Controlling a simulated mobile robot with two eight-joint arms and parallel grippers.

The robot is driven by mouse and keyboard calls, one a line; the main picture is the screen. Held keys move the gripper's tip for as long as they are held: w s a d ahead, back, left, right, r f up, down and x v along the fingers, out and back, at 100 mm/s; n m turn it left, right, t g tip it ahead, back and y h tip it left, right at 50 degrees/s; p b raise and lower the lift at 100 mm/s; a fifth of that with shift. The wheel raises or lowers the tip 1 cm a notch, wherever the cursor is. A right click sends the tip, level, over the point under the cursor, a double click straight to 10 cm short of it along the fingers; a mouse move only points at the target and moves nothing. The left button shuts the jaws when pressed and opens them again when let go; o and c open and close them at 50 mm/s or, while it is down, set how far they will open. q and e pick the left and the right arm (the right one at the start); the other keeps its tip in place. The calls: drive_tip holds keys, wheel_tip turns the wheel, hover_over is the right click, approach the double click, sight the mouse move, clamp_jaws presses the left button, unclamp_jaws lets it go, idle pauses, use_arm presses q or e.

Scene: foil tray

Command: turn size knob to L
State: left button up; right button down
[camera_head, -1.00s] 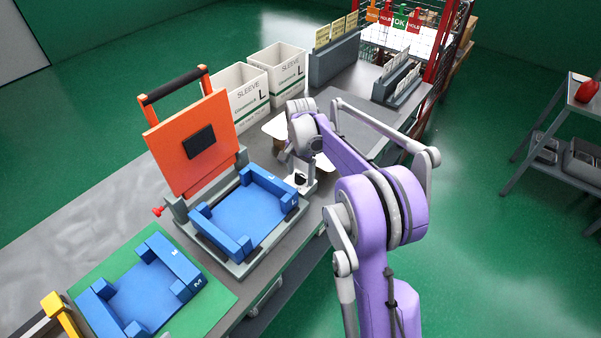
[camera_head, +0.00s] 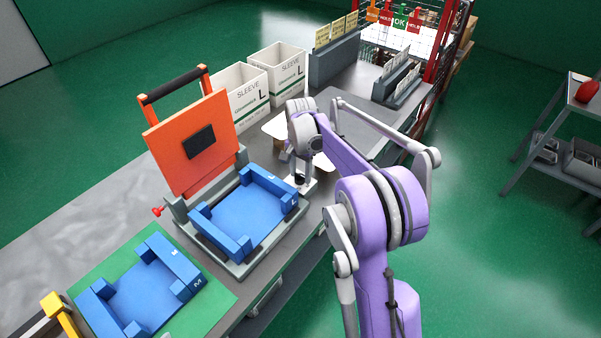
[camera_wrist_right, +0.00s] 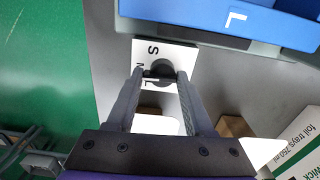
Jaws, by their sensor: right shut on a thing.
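The size knob (camera_wrist_right: 161,68) is a round black knob on a white plate (camera_wrist_right: 180,51) marked S, M and L in the right wrist view. My right gripper (camera_wrist_right: 160,75) is shut on the knob, one finger on each side. The knob's pointer is partly hidden between the fingers, so its exact setting is hard to tell. In the head view, my right gripper (camera_head: 299,181) reaches down to the plate beside the blue tray nest (camera_head: 245,213) of the press.
The press's orange lid (camera_head: 190,150) stands open behind the nest. A second blue nest (camera_head: 145,290) marked M lies on a green mat at front left. White sleeve boxes (camera_head: 240,98) marked L stand behind. Brown blocks (camera_wrist_right: 232,126) lie near the plate.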

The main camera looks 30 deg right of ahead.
sight(301, 175)
use_arm(q)
drive_tip(key=shift+s+f+b, duration=0.3)
drive_tip(key=shift+f+b, duration=0.2)
drive_tip(key=shift+f, duration=0.3)
use_arm(e)
drive_tip(key=n, duration=0.5)
drive_tip(key=shift+n, duration=0.3)
use_arm(q)
drive_tip(key=shift+s+f+b, duration=0.15)
drive_tip(key=shift+f+b, duration=0.15)
drive_tip(key=shift+f, duration=0.1)
use_arm(e)
drive_tip(key=n, duration=0.5)
drive_tip(key=shift+w+n, duration=0.1)
drive_tip(key=shift+n, duration=0.2)
drive_tip(key=shift+d, duration=0.1)
drive_tip(key=shift+c, duration=1.4)
unclamp_jaws()
drive_tip(key=shift+r, duration=0.15)
use_arm(q)
drive_tip(key=shift+r+p, duration=0.3)
drive_tip(key=shift+r, duration=0.1)
use_arm(e)
wheel_tip(301, 175, up, 11)
drive_tip(key=shift+f, duration=0.2)
